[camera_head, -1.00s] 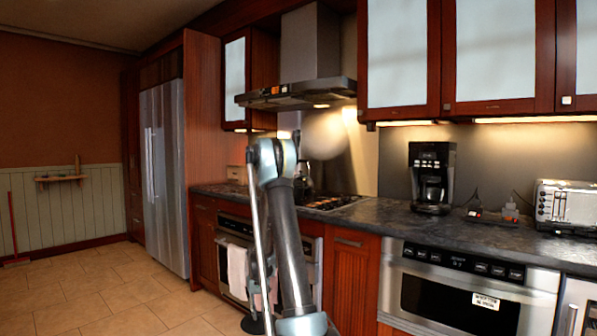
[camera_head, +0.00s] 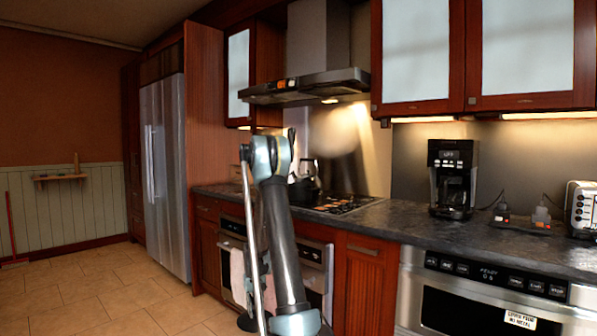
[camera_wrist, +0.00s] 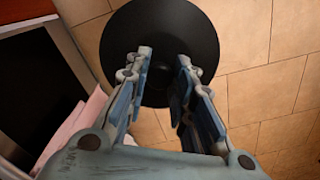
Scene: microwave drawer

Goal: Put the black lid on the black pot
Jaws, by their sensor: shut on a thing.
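The black lid (camera_wrist: 165,20) is a round dark disc in the wrist view, between and beyond my fingers. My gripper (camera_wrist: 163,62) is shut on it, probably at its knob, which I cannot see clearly. The lid is held in the air over the tiled floor, in front of the oven. In the head view a dark sliver of the lid (camera_head: 246,323) shows low beside my arm. A dark shape that looks like the black pot (camera_head: 301,191) stands at the left of the stove, partly hidden behind my arm.
A kettle (camera_head: 310,170) stands on the gas stove (camera_head: 345,203) under the range hood (camera_head: 305,87). The oven below has a hanging towel (camera_head: 238,277). A coffee maker (camera_head: 452,178) and toaster (camera_head: 581,208) stand right on the dark counter (camera_head: 405,222).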

